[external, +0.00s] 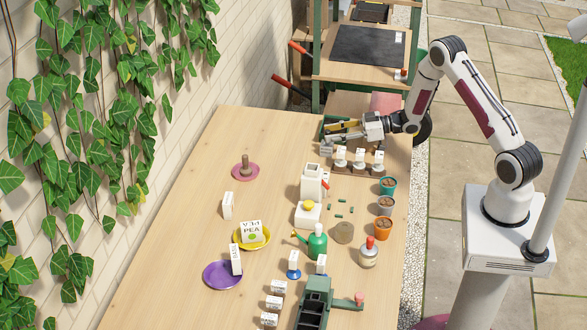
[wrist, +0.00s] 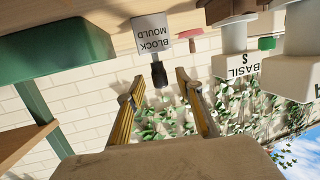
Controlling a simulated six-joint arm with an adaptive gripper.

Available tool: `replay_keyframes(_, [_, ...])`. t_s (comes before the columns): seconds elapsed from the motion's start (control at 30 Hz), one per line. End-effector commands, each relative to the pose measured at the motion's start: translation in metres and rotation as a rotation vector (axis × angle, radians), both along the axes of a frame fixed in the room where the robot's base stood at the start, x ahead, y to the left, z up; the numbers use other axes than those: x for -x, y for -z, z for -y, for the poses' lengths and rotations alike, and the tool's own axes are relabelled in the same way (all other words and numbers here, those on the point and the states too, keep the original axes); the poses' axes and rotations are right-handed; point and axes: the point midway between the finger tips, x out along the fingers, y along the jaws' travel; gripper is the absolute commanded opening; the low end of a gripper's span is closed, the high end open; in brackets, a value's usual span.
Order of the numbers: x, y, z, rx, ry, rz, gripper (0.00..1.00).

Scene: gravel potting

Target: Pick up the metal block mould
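The metal block mould (wrist: 165,38) shows in the wrist view as a grey piece marked BLOCK MOULD, upside down in the picture, with a black handle (wrist: 159,75). The handle's end points toward the gap between my fingers. My gripper (wrist: 160,90) is open, with one yellow-and-dark finger on each side of that gap, and it holds nothing. In the external view my gripper (external: 341,127) is at the far right end of the table, over a green-edged tray. A small grey shape (external: 326,149) beside it looks like the mould, partly hidden.
White-topped seed pieces (external: 359,157) stand close by on a wooden rack; one marked BASIL (wrist: 240,65) is near in the wrist view. A green tray (wrist: 55,48) is on the other side. Pots, bottles and a purple saucer (external: 222,275) stand nearer the front. The left of the table is mostly clear.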

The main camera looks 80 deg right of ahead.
Motion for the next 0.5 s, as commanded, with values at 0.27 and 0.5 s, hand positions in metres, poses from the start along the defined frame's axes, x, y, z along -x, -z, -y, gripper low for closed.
replay_keyframes(0.27, [-0.019,0.004,-0.004,0.001,0.001,-0.001,0.36])
replay_keyframes(0.5, [-0.019,0.004,-0.004,0.000,0.001,-0.001,0.36])
